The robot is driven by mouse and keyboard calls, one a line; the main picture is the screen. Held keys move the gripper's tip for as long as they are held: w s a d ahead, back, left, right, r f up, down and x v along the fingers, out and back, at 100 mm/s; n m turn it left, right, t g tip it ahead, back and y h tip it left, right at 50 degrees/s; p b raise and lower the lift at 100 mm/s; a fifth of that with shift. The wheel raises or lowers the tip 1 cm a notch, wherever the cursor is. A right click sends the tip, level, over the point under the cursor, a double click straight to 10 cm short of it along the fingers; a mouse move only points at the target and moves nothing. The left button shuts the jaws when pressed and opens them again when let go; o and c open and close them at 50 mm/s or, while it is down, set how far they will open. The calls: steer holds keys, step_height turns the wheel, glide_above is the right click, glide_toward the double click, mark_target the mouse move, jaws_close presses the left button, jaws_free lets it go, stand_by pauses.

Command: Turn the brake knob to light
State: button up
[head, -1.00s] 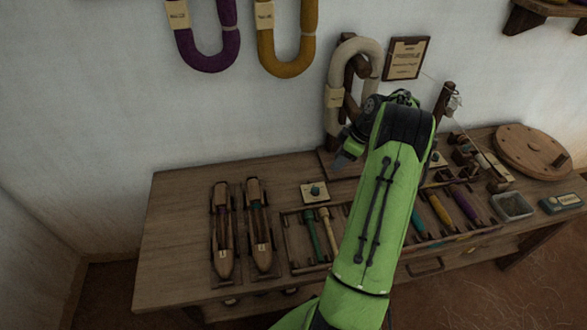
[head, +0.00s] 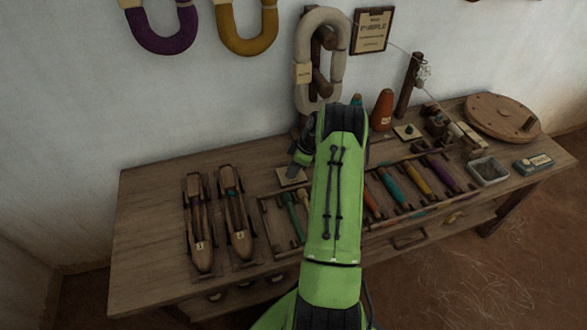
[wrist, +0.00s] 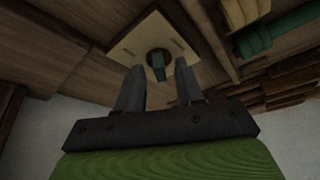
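A teal knob (wrist: 158,64) with a dark round base sits on a square cream plate (wrist: 128,45) in the wrist view. Its pointer bar runs roughly up and down in that picture. Any markings on the plate are too small to read. My gripper (wrist: 158,80) is open, with one finger on each side of the knob's line; I cannot tell whether the fingertips touch it. In the head view my gripper (head: 293,170) points down over the cream plate (head: 288,181), and the knob is hidden there. A second cream plate (head: 402,135) with a dark knob lies further right.
Two wooden shuttles (head: 201,230) lie left on the table (head: 150,230). A rack of coloured bobbins (head: 417,178) lies to the right, near green-handled tools (head: 292,215). An orange cone (head: 381,110), a grey yarn hank (head: 303,75) and a post (head: 408,85) stand behind.

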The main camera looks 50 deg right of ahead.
steer(key=shift+c, duration=0.4)
jaws_close()
steer(key=shift+m, duration=0.3)
steer(key=m+h+b, duration=0.1)
steer(key=m+h, duration=0.1)
steer(key=m, duration=0.3)
steer(key=shift+a, duration=0.15)
steer(key=m+h+b, duration=0.1)
steer(key=m+h, duration=0.1)
steer(key=m, duration=0.4)
steer(key=shift+a, duration=0.1)
steer(key=shift+h, duration=0.3)
steer(key=shift+o, duration=0.4)
jaws_free()
